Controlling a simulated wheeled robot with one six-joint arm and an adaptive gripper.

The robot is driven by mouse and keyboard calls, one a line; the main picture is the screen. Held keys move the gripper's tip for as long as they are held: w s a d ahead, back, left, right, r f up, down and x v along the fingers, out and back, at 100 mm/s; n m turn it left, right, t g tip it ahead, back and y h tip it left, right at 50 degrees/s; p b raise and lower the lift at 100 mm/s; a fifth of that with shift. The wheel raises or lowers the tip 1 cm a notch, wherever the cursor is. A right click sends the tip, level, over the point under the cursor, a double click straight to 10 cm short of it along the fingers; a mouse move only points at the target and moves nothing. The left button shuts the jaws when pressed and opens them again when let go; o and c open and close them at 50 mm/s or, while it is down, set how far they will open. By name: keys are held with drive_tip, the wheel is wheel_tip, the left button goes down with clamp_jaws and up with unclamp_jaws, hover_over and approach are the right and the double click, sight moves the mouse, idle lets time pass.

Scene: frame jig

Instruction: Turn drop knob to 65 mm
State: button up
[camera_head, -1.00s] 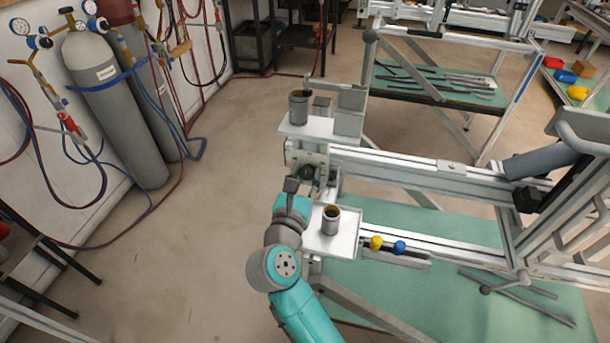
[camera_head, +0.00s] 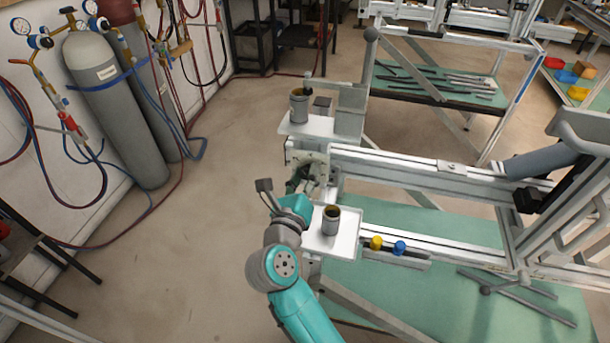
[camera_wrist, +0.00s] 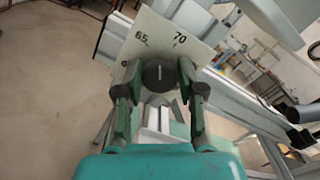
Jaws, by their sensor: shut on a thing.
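In the wrist view the round dark drop knob (camera_wrist: 159,76) sits in front of a white dial plate (camera_wrist: 165,40). The numbers 65 and 70 are readable on the plate; another number at its left is mostly hidden. A short pale mark on the knob points up the picture, roughly between 65 and 70; its exact reading is too small to tell. My gripper (camera_wrist: 158,84) is shut on the knob, one finger on each side. In the head view my gripper (camera_head: 303,183) is at the left end of the frame rail, and the knob is not clear there.
A white tray (camera_head: 345,243) with a dark cup (camera_head: 331,219) is close right of my wrist. An upper white shelf (camera_head: 318,129) holds another cup (camera_head: 299,105). A metal rail (camera_head: 420,177) runs right. The floor left of the arm is clear, up to the gas cylinders (camera_head: 118,120).

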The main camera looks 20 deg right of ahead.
drive_tip(key=n, duration=0.5)
drive_tip(key=shift+f, duration=0.1)
drive_tip(key=shift+a, duration=0.1)
idle(0.4)
drive_tip(key=o, duration=1.1)
drive_tip(key=v, duration=1.2)
